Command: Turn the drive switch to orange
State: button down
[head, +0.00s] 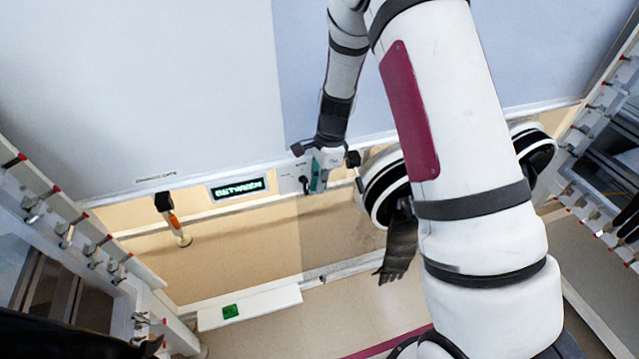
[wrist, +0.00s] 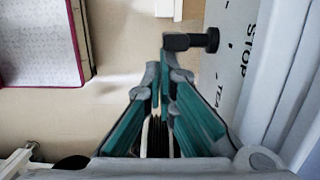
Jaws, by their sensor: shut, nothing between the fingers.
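The drive switch appears to be a black knob (wrist: 190,41) standing out from a pale panel (wrist: 232,75) in the wrist view. The panel carries printed "STOP" and a partly hidden word; no orange mark shows in that view. My gripper (wrist: 163,70) is shut and empty, its teal fingers together, with the tips just below the knob's outer end; I cannot tell whether they touch. In the head view my gripper (head: 318,186) is at the front edge of the panel, beside a small dark part (head: 304,185) that may be the knob.
A lit display (head: 238,188) left of my gripper seems to read "BETWEEN". A black glove (head: 398,245) hangs from a round port (head: 385,190).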

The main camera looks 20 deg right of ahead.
jog(key=shift+r, duration=0.1)
jog(key=shift+r+p, duration=0.45)
jog(key=shift+r, duration=0.4)
